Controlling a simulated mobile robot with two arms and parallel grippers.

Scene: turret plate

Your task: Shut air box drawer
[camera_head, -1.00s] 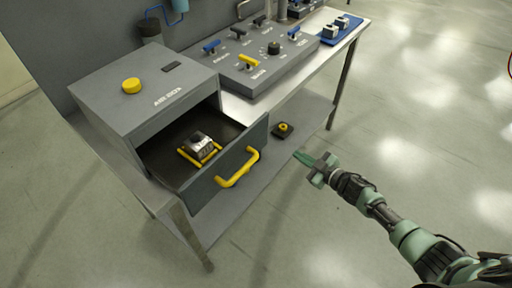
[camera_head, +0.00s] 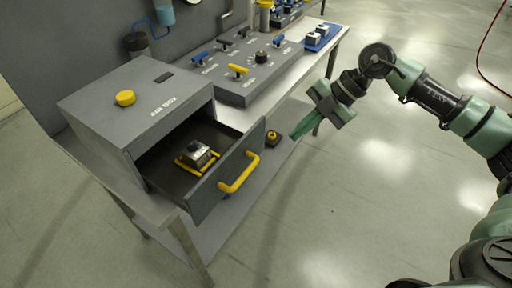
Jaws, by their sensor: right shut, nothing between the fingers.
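The grey air box (camera_head: 130,110) stands on the near left end of the bench, with a yellow knob (camera_head: 125,98) on top. Its drawer (camera_head: 222,180) is pulled out, and its yellow handle (camera_head: 240,174) is on the front face. A silver block with yellow rails (camera_head: 197,156) lies inside the drawer. My right gripper (camera_head: 296,134) is shut and empty. In the picture it is to the right of the drawer handle, apart from it, with its fingers pointing down and left. My left gripper is not in view.
A grey control panel (camera_head: 240,90) with blue, black and yellow levers sits behind the air box. A blue tray (camera_head: 322,40) holds white blocks at the far end. A dark item with a yellow top (camera_head: 272,138) is on the lower shelf. The floor at right is open.

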